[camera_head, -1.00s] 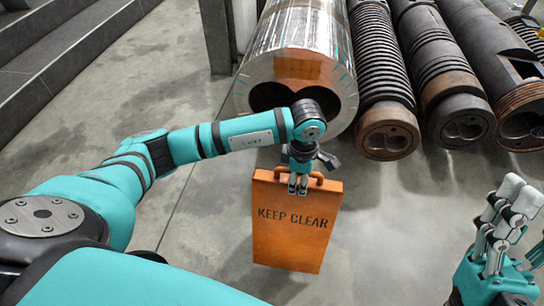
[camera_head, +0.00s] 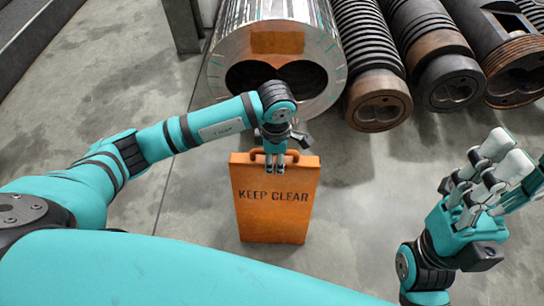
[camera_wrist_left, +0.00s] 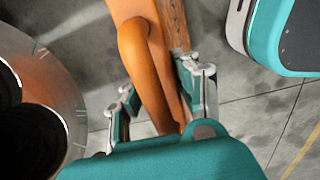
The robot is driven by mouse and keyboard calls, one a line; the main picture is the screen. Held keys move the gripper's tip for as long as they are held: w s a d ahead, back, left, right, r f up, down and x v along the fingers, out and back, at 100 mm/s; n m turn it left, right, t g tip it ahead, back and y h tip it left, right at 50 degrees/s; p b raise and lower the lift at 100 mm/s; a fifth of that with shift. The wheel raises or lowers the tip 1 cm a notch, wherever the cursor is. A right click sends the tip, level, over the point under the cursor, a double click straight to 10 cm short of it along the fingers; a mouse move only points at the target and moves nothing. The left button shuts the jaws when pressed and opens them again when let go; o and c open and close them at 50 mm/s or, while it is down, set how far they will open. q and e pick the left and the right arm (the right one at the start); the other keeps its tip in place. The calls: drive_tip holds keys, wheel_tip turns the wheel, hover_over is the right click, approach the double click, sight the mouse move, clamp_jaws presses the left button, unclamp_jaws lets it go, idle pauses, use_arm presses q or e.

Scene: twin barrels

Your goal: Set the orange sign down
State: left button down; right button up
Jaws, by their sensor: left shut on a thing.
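The orange sign (camera_head: 272,218) is a flat board with dark "KEEP CLEAR" lettering and a loop handle on top. It hangs upright below my left gripper (camera_head: 275,166), which is shut on the handle. In the left wrist view the orange handle (camera_wrist_left: 146,75) runs between the two fingers of my left gripper (camera_wrist_left: 158,90). I cannot tell whether the sign's lower edge touches the floor. My right gripper (camera_head: 500,165) is at the right, away from the sign, with nothing visible in it; its finger opening is unclear.
A shiny metal barrel (camera_head: 230,60) with two dark bores lies just behind the sign. Several dark, ribbed cylinders (camera_head: 378,100) lie to its right. A step edge (camera_head: 60,25) is at the upper left. The concrete floor (camera_head: 345,210) is clear around the sign.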

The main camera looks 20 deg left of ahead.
use_arm(q)
drive_tip(key=shift+r, duration=0.1)
drive_tip(key=c, duration=1)
unclamp_jaws()
drive_tip(key=shift+o, duration=0.2)
